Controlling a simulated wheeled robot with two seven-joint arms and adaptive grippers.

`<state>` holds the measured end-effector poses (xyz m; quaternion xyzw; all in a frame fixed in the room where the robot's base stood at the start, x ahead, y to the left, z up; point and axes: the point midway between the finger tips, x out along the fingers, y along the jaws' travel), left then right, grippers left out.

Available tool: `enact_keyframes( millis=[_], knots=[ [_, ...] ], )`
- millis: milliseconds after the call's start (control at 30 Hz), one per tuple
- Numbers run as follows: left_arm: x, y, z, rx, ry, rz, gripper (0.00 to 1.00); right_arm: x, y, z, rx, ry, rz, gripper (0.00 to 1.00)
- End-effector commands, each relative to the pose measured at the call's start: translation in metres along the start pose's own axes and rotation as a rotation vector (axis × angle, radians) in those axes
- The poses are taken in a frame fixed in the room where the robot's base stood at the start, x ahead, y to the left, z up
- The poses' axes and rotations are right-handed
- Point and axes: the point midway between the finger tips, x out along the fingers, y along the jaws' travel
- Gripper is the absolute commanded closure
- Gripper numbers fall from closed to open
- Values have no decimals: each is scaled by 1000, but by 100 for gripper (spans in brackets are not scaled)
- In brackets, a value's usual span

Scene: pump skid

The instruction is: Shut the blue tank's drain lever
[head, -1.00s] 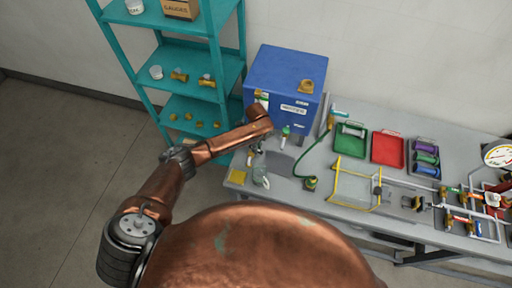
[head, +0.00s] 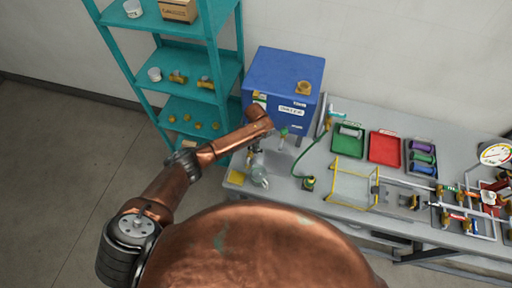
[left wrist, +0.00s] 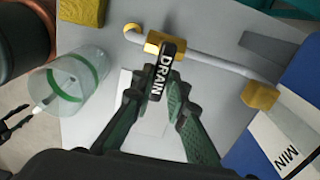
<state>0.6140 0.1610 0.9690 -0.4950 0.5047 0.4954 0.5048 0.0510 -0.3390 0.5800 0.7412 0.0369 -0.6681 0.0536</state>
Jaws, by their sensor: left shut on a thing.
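The blue tank (head: 280,85) stands at the left end of the bench. In the left wrist view, the black drain lever (left wrist: 160,72), marked DRAIN, sits on a brass valve body in a thin pale pipe (left wrist: 215,62). My left gripper (left wrist: 154,85) is shut on the lever, one dark green finger on each side. In the head view my left gripper (head: 254,150) is small and partly hidden in front of the tank. Two dark prongs at the left edge of the left wrist view look like my right gripper (left wrist: 30,112), mostly cut off.
A clear jar with a green band (left wrist: 68,84) stands close to the drain pipe. A yellow block (head: 236,178) lies at the bench's left end. A green hose (head: 306,158), green tray (head: 347,151) and red tray (head: 384,160) are to the right. A teal shelf (head: 180,101) stands left of the tank.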

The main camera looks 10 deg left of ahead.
Motion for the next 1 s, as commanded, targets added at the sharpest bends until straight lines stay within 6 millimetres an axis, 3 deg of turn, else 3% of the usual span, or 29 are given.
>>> enact_keyframes(
  millis=[33,67,300,667,767,1000],
  knots=[
    [0,0,0,-2,0,-1,100,0,0,0,0,0,0,60],
    [0,0,0,-2,0,-1,86,0,0,0,0,0,0,60],
    [0,0,0,-1,0,0,69,0,1,0,0,-1,1,60],
    [-5,-1,0,0,1,-1,69,0,4,2,-2,-2,4,60],
    [-17,-1,0,-1,2,-2,69,0,3,1,-1,-1,3,60],
    [-67,-2,0,1,1,-5,69,0,2,1,-1,-1,2,60]
  ],
)
